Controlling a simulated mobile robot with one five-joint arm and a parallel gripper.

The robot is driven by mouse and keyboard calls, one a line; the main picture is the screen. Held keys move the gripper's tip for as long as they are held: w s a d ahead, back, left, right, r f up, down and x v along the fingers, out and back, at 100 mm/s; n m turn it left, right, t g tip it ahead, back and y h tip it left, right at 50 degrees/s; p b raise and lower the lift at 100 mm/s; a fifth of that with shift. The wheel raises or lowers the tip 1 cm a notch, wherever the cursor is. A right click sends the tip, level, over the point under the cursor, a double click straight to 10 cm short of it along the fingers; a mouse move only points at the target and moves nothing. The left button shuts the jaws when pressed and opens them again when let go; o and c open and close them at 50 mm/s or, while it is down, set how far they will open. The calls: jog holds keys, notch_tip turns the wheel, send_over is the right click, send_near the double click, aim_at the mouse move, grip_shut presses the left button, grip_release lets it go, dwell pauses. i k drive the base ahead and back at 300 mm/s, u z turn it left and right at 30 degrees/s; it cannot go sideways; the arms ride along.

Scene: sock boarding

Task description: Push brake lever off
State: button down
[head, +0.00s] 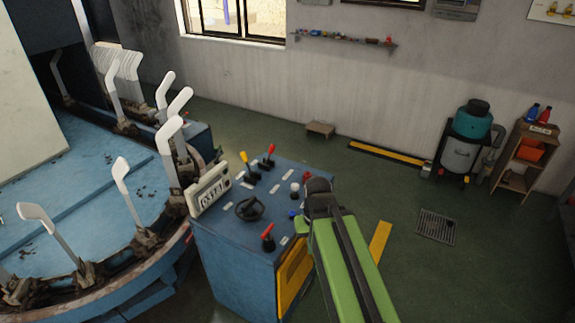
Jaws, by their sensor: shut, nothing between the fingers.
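A blue control console (232,262) stands in the lower middle of the head view. Its top carries a yellow-knobbed lever (245,160), a red-knobbed lever (270,151), a white-knobbed lever (294,188) and a red-knobbed lever (267,233) near the front. I cannot tell which is the brake lever; the small labels are unreadable. My gripper (316,188) is shut and empty at the console's right edge, just right of the white knob. I cannot tell whether it touches anything. My green arm hides part of the console's right side.
A black handwheel (250,208) and a display box (209,190) sit on the console. Left is a blue round machine (60,190) with several white sock forms. Back right are a teal-topped canister (473,120) and a wooden shelf (519,165). The green floor between is mostly free.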

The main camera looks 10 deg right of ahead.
aim_at(272, 149)
jog(key=u, duration=0.25)
jog(key=i, duration=0.7)
jog(key=u, duration=1.6)
jog(key=k, duration=0.2)
jog(key=u, duration=1)
jog(key=k, duration=0.85)
jog(key=z, duration=1.65)
jog(key=i, duration=0.35)
jog(key=u, duration=0.3)
